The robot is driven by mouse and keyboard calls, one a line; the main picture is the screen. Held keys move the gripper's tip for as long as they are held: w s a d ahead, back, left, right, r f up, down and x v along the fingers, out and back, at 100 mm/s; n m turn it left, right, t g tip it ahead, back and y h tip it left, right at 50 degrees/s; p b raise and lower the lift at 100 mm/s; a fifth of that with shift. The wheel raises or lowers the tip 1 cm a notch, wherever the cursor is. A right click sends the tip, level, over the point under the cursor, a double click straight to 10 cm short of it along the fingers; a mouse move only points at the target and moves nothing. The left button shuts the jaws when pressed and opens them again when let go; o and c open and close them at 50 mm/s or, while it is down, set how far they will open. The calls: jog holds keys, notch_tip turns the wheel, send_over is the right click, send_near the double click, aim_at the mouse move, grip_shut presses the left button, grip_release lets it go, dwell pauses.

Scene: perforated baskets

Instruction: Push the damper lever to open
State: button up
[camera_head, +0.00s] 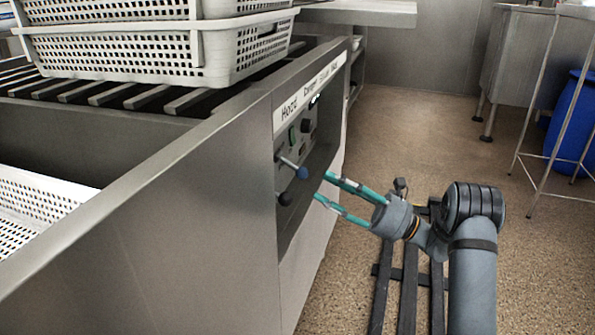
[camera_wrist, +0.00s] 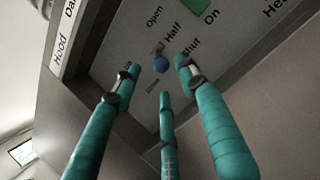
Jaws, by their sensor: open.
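The damper lever (camera_head: 292,166) is a short metal rod with a blue ball knob on the dark control panel of the steel counter. In the wrist view its blue knob (camera_wrist: 161,65) is beside the words Half and Shut, with Open farther up. Which mark the lever is set to I cannot tell. My gripper (camera_head: 321,186) has teal fingers and is open and empty, just right of the knob in the head view. In the wrist view its fingertips (camera_wrist: 158,78) are spread around the knob's position, with no clear contact.
The panel (camera_head: 318,140) also carries a black knob (camera_head: 285,198) below the lever and a green switch (camera_wrist: 196,5) marked On. White perforated baskets (camera_head: 150,50) stand on the counter slats. A blue barrel (camera_head: 570,125) and metal stand are at right.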

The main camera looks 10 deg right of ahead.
aim_at(298, 168)
jog(key=b+x, duration=0.2)
jog(key=x, duration=0.7)
jog(key=shift+s, duration=0.1)
jog(key=shift+c, duration=0.3)
grip_shut()
jog(key=shift+d, duration=0.1)
dwell(0.4)
